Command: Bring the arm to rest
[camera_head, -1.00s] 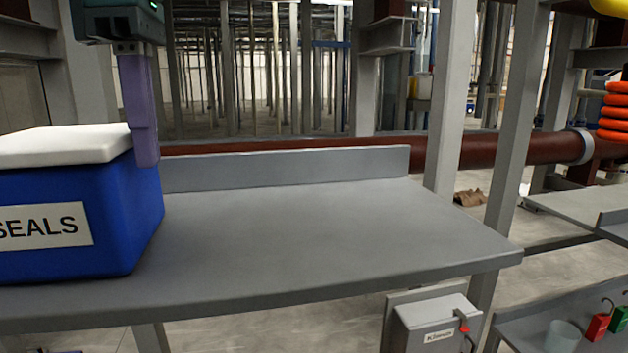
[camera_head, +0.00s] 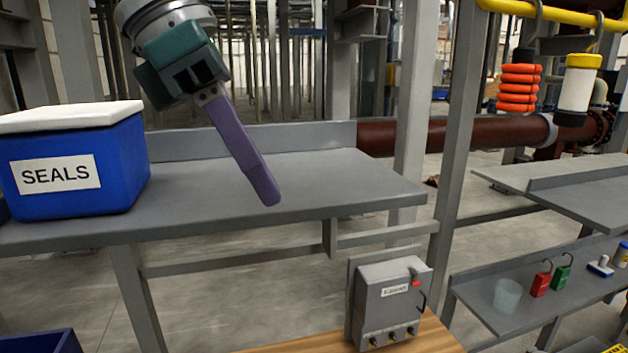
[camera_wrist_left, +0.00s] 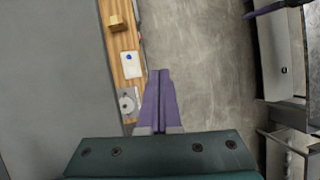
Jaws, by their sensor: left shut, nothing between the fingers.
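My left gripper (camera_head: 268,195), with a teal body and purple fingers, hangs tilted in the air at the front edge of the grey bench. Its fingers are together and empty. In the left wrist view the closed fingers (camera_wrist_left: 158,74) point over the floor beside a wooden surface. A purple finger-like part, seemingly of my right gripper (camera_wrist_left: 264,9), shows at the top right of the left wrist view. It is too small and cut off to tell its state. The right gripper is not in the head view.
A blue SEALS box (camera_head: 120,170) with a white lid stands on the grey bench (camera_head: 330,180), left of the gripper. A grey switch box (camera_head: 388,300) stands below right. A lower shelf (camera_head: 480,300) holds red and green padlocks. Orange rings (camera_head: 518,88) hang from a yellow rail.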

